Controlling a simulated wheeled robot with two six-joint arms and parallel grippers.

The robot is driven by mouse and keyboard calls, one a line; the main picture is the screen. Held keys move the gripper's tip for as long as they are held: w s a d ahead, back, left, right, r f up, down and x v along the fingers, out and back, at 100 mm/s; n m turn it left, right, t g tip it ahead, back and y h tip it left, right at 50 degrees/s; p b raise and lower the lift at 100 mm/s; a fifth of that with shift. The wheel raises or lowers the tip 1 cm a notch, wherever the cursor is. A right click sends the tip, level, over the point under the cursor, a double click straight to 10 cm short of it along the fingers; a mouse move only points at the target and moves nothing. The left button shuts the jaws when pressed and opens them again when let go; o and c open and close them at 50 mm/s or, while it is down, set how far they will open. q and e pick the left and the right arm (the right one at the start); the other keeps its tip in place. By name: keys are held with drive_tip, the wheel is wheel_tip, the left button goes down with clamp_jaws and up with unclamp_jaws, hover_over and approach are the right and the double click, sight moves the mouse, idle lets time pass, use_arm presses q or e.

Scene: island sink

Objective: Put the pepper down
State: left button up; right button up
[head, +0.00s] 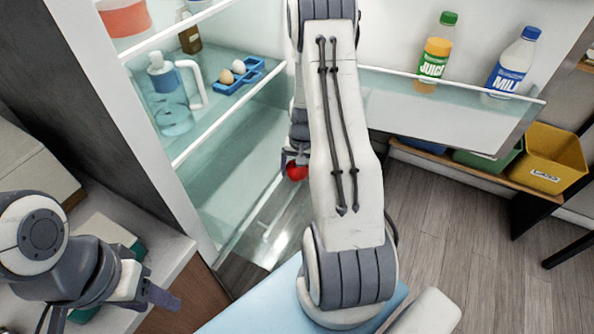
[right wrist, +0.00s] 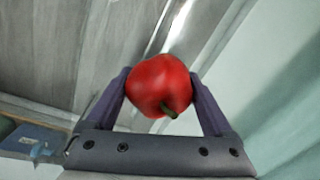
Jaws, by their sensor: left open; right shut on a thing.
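The red pepper (right wrist: 160,85) is held between the two fingers of my right gripper (right wrist: 161,88) in the right wrist view, with its green stem toward the gripper's palm. In the head view, part of the pepper (head: 296,171) shows beside my right arm, in front of the open fridge. The right gripper (head: 294,158) is mostly hidden behind the arm there. My left gripper (head: 155,297) is open and empty at the lower left, by the counter edge.
The open fridge has glass shelves (head: 228,104) holding a pitcher (head: 170,95) and a blue egg tray (head: 240,76). The door shelf holds a juice bottle (head: 436,55) and a milk bottle (head: 513,63). Bins, including a yellow one (head: 553,158), stand at the right. A counter (head: 172,245) is at the left.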

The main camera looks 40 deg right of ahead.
drive_tip(key=shift+f, duration=0.2)
drive_tip(key=o, duration=1.2)
drive_tip(key=shift+o, duration=0.2)
drive_tip(key=r, duration=1.2)
drive_tip(key=shift+s+d+r+b, duration=0.15)
drive_tip(key=shift+s+d+b, duration=0.15)
